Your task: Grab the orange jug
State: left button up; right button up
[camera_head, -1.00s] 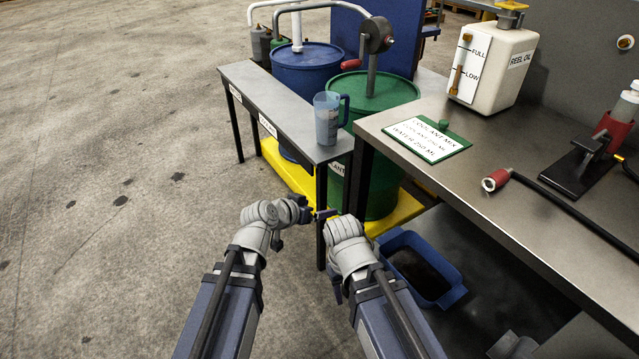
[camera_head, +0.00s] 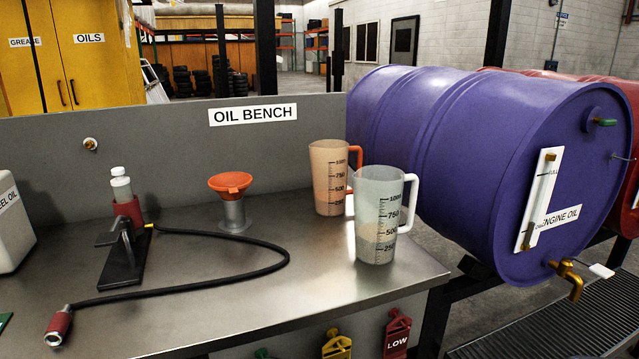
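An orange translucent jug (camera_head: 328,180) with an orange-red handle and black graduation marks stands upright on the steel oil bench (camera_head: 215,300), near its back right. A clear whitish jug (camera_head: 378,230) with a white handle stands in front and to the right of it, hiding part of its lower right side and handle. Neither of my grippers shows in the head view at this moment.
An orange funnel (camera_head: 230,186) stands on a grey holder left of the jugs. A hand pump (camera_head: 122,240) and its black hose (camera_head: 210,283) occupy the left of the bench. A purple engine oil drum (camera_head: 470,150) lies to the right. The bench's front middle is clear.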

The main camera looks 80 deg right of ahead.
aim_at(329, 158)
jog(key=i+j, duration=0.1)
jog(key=j, duration=0.15)
jog(key=i+j+z, duration=0.1)
jog(key=j, duration=0.15)
jog(key=z, duration=2.8)
jog(key=i+l, duration=0.1)
jog(key=l, duration=0.2)
jog(key=l+z, duration=0.1)
jog(key=l, duration=0.25)
jog(key=i, duration=0.05)
